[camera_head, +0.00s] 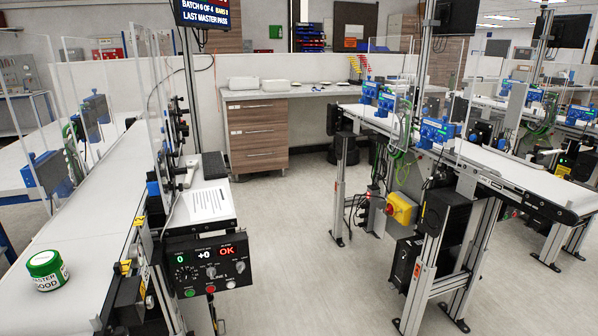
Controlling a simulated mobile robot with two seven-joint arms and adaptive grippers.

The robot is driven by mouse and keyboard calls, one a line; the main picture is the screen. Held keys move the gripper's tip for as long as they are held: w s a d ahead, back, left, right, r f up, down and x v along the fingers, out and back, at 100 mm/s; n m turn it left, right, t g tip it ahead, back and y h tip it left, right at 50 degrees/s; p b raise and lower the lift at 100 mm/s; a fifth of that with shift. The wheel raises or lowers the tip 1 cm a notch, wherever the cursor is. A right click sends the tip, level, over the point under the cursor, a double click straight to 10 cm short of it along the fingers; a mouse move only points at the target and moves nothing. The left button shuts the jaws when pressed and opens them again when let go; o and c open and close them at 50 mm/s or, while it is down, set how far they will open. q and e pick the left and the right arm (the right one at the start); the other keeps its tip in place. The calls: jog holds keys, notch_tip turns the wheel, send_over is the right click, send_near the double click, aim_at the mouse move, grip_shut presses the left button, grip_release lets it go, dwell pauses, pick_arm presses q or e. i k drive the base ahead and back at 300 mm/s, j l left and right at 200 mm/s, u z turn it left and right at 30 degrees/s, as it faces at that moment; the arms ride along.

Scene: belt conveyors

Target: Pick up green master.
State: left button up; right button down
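The green master is a small jar (47,270) with a green lid and a white label reading "MASTER GOOD". It stands upright on the near end of the left white conveyor belt, at the lower left of the head view. Nothing touches it. Neither of my grippers shows in this view.
The left conveyor (75,235) has clear guard panels and blue sensors along it. A control panel (208,268) reading "OK" sits at its right side. Another conveyor (490,160) stands at the right, with open floor (290,230) between. A wooden cabinet (258,133) is behind.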

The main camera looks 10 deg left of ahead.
aim_at(47, 270)
jog(key=u, duration=1.85)
